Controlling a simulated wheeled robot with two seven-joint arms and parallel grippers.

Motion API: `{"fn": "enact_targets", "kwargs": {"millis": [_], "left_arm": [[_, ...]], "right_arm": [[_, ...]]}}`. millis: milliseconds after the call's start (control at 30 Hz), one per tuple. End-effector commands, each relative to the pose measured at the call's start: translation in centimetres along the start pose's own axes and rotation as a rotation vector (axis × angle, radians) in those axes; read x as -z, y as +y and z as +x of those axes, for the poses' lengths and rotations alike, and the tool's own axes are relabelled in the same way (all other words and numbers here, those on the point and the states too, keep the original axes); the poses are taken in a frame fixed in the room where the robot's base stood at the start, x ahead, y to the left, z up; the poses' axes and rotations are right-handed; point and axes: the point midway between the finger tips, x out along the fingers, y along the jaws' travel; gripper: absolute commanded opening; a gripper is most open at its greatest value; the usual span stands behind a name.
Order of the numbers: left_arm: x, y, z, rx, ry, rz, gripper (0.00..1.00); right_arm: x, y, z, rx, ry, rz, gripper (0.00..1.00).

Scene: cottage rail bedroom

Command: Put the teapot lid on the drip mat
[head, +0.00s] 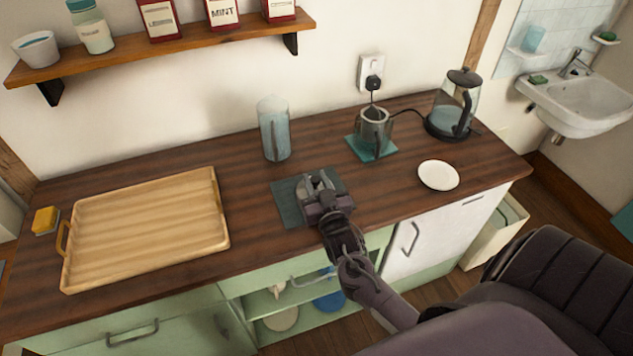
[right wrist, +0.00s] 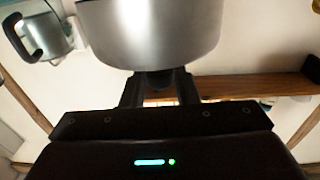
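My right gripper (head: 318,184) is low over a dark grey-green mat (head: 288,207) on the wooden counter and covers much of it. In the right wrist view its fingers (right wrist: 160,82) close on a small dark knob below a large round metal piece (right wrist: 150,35), which looks like the teapot lid. In the head view the lid is mostly hidden by the gripper, so I cannot tell whether it touches the mat. The teapot (head: 373,128) stands on a teal mat (head: 386,151) behind, its top seemingly uncovered. My left gripper is not in view.
A glass canister (head: 274,130) stands behind the dark mat. A white saucer (head: 438,175) and a kettle (head: 453,106) are to the right. A wooden tray (head: 145,228) and a yellow sponge (head: 45,220) lie left. A shelf (head: 160,48) hangs above.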

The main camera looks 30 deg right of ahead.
Motion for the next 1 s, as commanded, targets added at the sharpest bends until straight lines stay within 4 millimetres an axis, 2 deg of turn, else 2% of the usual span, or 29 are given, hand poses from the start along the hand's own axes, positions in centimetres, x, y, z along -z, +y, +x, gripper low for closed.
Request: {"fn": "enact_targets", "kwargs": {"millis": [33,133,400,567,633,1000], "left_arm": [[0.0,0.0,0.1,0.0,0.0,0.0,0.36],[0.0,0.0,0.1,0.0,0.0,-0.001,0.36],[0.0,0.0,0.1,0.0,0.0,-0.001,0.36],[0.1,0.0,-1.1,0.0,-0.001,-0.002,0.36],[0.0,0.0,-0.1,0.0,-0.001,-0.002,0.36],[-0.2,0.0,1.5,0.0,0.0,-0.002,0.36]], "right_arm": [[-1.0,-0.1,-0.3,0.003,-0.021,-0.001,0.34],[-1.2,-0.1,-0.4,0.003,-0.024,-0.001,0.46],[-1.2,-0.1,-0.5,0.004,-0.027,0.0,0.46],[0.6,-0.1,-0.3,0.004,-0.024,-0.001,0.46],[-0.2,-0.1,-1.8,0.003,-0.026,0.0,0.46],[0.4,0.0,-9.4,0.001,-0.017,0.001,0.46]]}}
